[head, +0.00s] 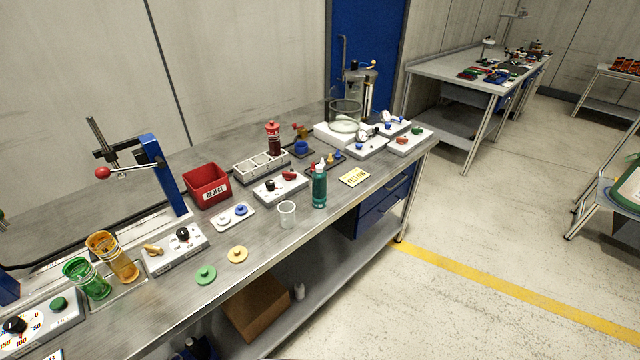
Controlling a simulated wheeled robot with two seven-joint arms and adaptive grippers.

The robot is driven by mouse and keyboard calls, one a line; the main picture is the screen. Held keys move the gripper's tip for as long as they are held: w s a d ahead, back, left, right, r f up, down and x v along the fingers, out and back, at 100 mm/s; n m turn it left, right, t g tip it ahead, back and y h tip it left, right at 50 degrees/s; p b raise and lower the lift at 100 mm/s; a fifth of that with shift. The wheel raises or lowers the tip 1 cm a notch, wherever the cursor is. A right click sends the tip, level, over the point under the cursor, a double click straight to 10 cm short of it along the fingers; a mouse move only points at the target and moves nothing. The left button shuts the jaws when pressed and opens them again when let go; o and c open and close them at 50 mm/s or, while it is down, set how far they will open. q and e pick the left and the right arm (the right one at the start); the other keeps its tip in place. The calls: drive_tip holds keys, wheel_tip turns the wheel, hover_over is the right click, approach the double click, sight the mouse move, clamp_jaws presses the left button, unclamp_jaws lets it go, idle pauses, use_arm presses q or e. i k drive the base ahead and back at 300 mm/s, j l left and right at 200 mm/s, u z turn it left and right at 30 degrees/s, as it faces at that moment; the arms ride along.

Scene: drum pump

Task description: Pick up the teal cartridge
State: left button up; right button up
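The teal cartridge (319,188) stands upright on the metal workbench (250,262), near its front edge and right of the middle of the picture. A similar red cartridge (273,140) stands upright at the grey slotted rack (248,177), behind and left of the teal one. Neither of my grippers shows in the head view, so nothing is seen touching the teal cartridge.
A clear cup (287,214) stands just left of the teal cartridge, and a yellow label (354,178) lies to its right. A control box (280,186) with a knob is behind it. A red reject bin (206,186) stands farther left.

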sight(319, 180)
drive_tip(key=j+z, duration=0.4)
drive_tip(key=k+j+z, duration=0.15)
drive_tip(key=z, duration=0.25)
